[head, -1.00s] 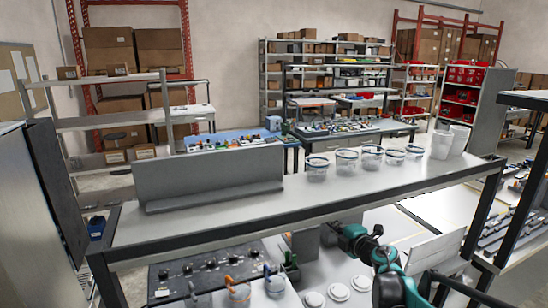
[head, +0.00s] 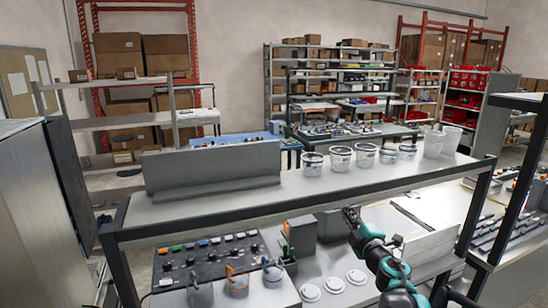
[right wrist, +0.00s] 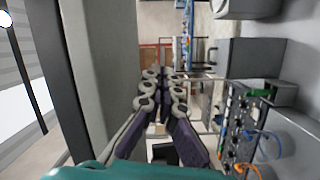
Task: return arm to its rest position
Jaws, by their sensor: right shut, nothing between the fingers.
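My right arm comes in from the lower right of the head view, with teal joints. My right gripper (head: 350,214) is at its far end, below the raised shelf and close to a grey box-shaped unit (head: 302,240). It is small and partly hidden there. In the right wrist view the dark, jointed fingers of my right gripper (right wrist: 164,74) come together at the tips, shut with nothing between them. They point along a grey panel on the left side of that view. My left gripper does not show.
A raised shelf (head: 235,217) with several clear tubs (head: 340,160) spans the bench. Below it are a dark switch panel (head: 200,262), cups with orange-handled tools (head: 237,284) and white discs (head: 334,285). In the wrist view a panel with coloured parts (right wrist: 243,125) is at right.

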